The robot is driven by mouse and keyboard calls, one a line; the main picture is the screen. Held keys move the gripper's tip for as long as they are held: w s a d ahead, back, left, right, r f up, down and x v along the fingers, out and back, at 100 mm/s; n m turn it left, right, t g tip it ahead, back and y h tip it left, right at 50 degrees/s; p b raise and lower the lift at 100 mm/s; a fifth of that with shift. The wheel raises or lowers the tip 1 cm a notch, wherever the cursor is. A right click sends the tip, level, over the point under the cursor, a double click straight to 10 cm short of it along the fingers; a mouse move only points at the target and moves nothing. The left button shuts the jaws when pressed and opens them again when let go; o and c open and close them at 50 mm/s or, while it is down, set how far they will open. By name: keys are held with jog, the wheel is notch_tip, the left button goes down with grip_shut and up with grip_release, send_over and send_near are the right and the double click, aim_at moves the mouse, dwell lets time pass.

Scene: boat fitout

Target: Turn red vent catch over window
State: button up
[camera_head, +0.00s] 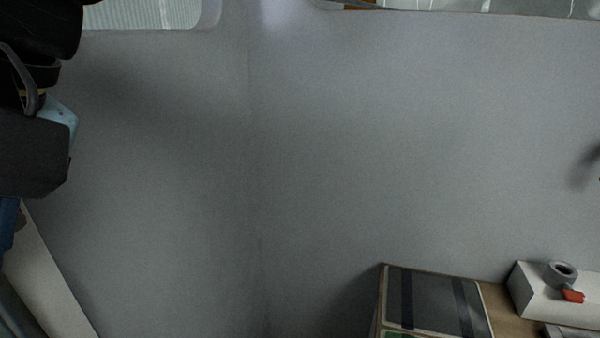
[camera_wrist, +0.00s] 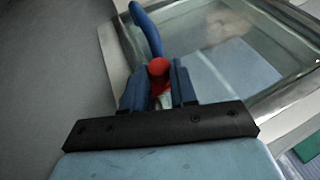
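The red vent catch (camera_wrist: 158,70) has a round red end and shows in the middle of the wrist view, beside the window frame. My gripper (camera_wrist: 158,78) has two blue fingers, one on each side of the catch's lower part. The red part fills most of the gap between the fingertips; whether they press on it cannot be seen. The window (camera_wrist: 225,50) is a glass pane in a pale frame, to the right of the catch. A curved blue piece (camera_wrist: 147,30) rises beyond the left finger. The head view does not show the catch or the fingertips.
In the head view, a grey wall fills the middle, with window edges at the top. A dark-topped case (camera_head: 430,298) stands at lower right. Beside it, a grey tape roll (camera_head: 561,273) and a small red item (camera_head: 573,296) rest on a white box (camera_head: 535,298).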

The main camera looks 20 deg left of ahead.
jog(key=o, duration=0.5)
jog(key=shift+c, duration=0.2)
jog(key=shift+r, duration=0.1)
jog(key=v, duration=1.3)
jog(key=shift+w+r, duration=0.15)
jog(key=shift+r, duration=0.15)
jog(key=shift+d, duration=0.1)
